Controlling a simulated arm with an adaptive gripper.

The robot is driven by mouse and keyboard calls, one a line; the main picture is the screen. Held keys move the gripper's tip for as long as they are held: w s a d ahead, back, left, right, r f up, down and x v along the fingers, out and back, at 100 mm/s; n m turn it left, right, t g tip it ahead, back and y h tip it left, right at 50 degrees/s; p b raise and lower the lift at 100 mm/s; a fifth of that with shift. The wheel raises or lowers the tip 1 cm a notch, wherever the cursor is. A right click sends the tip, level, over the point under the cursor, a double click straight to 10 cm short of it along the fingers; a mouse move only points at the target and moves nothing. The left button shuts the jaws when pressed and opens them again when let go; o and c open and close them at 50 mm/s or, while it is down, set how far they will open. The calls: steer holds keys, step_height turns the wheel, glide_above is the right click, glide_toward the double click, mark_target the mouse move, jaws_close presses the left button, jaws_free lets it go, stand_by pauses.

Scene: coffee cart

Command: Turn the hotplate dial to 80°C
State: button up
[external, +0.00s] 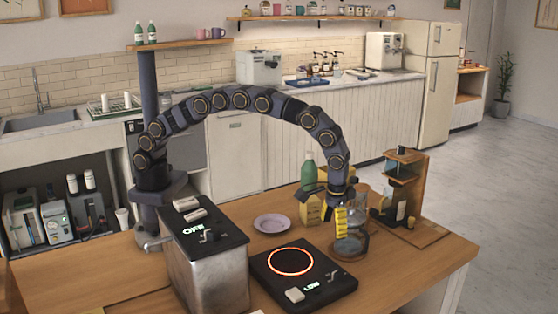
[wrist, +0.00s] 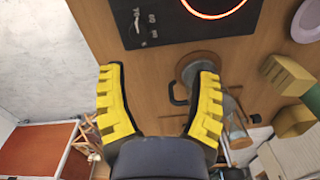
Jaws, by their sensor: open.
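The black hotplate (external: 280,281) sits on the wooden counter with a glowing orange ring. Its front edge has a lit "LOW" display (external: 312,286), a pale block-like control (external: 295,295) and a small grey control (external: 333,275); I cannot tell which is the dial, and no 80°C mark is readable. In the wrist view the hotplate (wrist: 150,8) is at the top, with small grey controls (wrist: 143,22) at its lower left. My gripper (wrist: 159,72) is open, with nothing held between its yellow fingers.
A round glass vessel (external: 351,246) with a dark handle stands below my gripper. A metal box (external: 215,278) marked "OFF" stands left of the hotplate. A pink plate (external: 272,223), a green bottle (external: 309,172) and a wooden stand (external: 404,190) are behind.

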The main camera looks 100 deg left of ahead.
glide_above(338, 270)
steer(key=shift+n, duration=0.3)
step_height(338, 270, down, 4)
steer(key=shift+w+f, duration=0.1)
steer(key=shift+f, duration=0.15)
step_height(338, 270, down, 8)
steer(key=shift+a+r, duration=0.1)
steer(key=shift+r, duration=0.05)
jaws_close()
